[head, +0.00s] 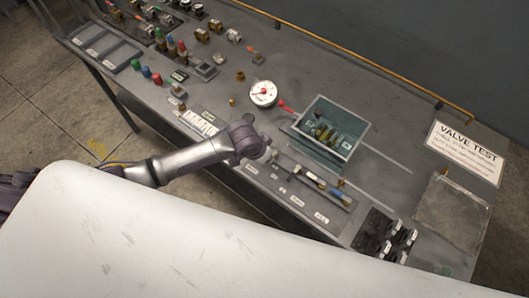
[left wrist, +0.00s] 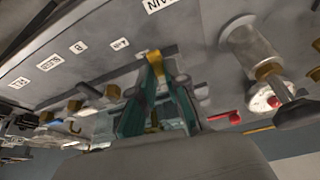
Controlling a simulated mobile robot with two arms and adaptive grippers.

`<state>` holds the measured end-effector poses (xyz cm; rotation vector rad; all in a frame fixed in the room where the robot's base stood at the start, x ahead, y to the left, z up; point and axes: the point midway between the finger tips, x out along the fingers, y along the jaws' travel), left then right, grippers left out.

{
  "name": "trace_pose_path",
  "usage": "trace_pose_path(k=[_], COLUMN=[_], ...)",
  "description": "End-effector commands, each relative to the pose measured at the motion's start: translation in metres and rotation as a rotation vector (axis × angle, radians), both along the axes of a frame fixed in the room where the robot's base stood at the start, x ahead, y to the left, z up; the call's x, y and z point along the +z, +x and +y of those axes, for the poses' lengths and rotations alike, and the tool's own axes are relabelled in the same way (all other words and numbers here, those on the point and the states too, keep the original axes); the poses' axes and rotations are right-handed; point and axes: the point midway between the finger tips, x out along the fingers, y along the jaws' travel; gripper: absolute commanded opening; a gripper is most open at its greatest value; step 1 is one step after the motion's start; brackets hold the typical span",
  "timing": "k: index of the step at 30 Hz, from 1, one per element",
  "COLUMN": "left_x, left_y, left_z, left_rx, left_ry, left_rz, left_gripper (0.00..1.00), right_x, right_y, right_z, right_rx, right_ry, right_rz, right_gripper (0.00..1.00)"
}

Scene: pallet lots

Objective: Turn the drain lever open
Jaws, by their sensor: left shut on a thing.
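My left gripper (left wrist: 157,88) shows its teal-lined fingers in the left wrist view. They are shut on a yellow lever (left wrist: 154,62), which I take to be the drain lever. The lever lies between the fingers, beside a white label (left wrist: 160,4) whose visible letters end in "AIN". The lever's lower part is partly hidden by the fingers, so its exact angle is hard to tell. In the head view my left arm reaches over the bench front, and its wrist covers the lever and the fingertips. My right gripper is in neither view.
A round white gauge (head: 263,93) and a red handle (head: 283,104) sit behind my wrist on the grey bench (head: 395,115). Several fittings crowd the bench's far left.

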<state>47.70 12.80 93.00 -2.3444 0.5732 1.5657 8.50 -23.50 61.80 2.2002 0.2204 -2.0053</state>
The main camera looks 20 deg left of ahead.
Motion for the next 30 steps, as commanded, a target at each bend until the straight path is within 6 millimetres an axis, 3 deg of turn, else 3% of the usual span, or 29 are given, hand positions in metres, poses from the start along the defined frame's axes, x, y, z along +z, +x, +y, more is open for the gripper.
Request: trace_pose_path(k=[9, 26, 27, 30], left_x=[0.0011, 0.0012, 0.0012, 0.0010], left_y=[-0.0014, -0.0012, -0.0013, -0.0015], left_z=[-0.0055, -0.0059, -0.0059, -0.0059], left_rx=[0.124, 0.148, 0.148, 0.148], left_ry=[-0.003, -0.002, -0.002, -0.002], left_rz=[-0.002, -0.002, -0.002, -0.001], left_gripper=[0.00, 0.00, 0.21, 0.37], right_x=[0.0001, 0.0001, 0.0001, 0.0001], right_y=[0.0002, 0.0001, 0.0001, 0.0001], right_z=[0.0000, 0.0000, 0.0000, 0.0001], right_rx=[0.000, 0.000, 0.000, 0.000], right_ry=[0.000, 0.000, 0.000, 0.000], right_rz=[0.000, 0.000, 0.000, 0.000], right_gripper=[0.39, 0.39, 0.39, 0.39])
